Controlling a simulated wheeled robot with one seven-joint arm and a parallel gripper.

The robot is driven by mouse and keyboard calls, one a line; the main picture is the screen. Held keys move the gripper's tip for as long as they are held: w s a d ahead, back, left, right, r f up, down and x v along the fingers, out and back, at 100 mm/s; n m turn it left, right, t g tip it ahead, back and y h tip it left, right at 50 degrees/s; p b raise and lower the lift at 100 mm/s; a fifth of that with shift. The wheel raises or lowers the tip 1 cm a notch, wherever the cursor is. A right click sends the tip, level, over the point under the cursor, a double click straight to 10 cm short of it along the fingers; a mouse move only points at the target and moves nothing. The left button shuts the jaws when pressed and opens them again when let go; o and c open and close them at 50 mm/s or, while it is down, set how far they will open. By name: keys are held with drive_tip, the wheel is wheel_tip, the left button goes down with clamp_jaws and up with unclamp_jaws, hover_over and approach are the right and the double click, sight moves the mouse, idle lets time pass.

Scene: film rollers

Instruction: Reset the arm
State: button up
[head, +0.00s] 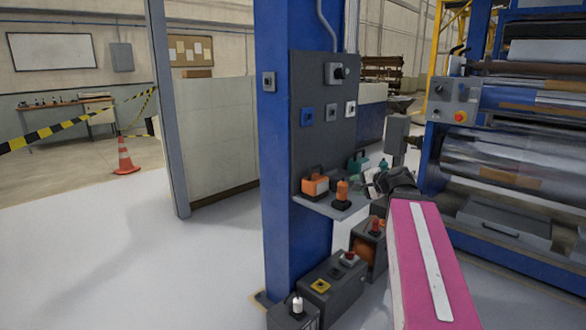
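My arm reaches forward from the lower right, with a pink link marked by a white stripe. At its far end, a dark wrist leads to my gripper (371,184), which is small and partly hidden. It is close to the right side of a small grey shelf (335,208) on the blue column (287,120). I cannot tell whether the fingers are open or shut, or whether they hold anything. An orange box (315,185) and an orange knob-like piece (342,192) sit on the shelf, left of my gripper. A green item (358,162) is just behind it.
A dark switch panel (323,110) rises above the shelf. Dark boxes (335,281) with buttons stand on the floor below. A large roller machine (510,150) fills the right side. Open white floor (130,250) lies left, with a traffic cone (125,157) farther back.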

drive_tip(key=s+a+f+n+g+h, duration=0.1)
drive_tip(key=s+f+n+g+h, duration=0.1)
drive_tip(key=f, duration=0.9)
drive_tip(key=s+a+f+n+g+h, duration=0.1)
drive_tip(key=s+f+n+g+h, duration=0.2)
drive_tip(key=s+f, duration=0.4)
drive_tip(key=s+a+f+n+g+h, duration=0.2)
drive_tip(key=s+f+n+g, duration=0.2)
drive_tip(key=f, duration=1)
drive_tip(key=shift+s+f+n+g+h, duration=0.3)
drive_tip(key=shift+s+f+g, duration=0.15)
drive_tip(key=shift+g, duration=0.25)
drive_tip(key=shift+a, duration=0.1)
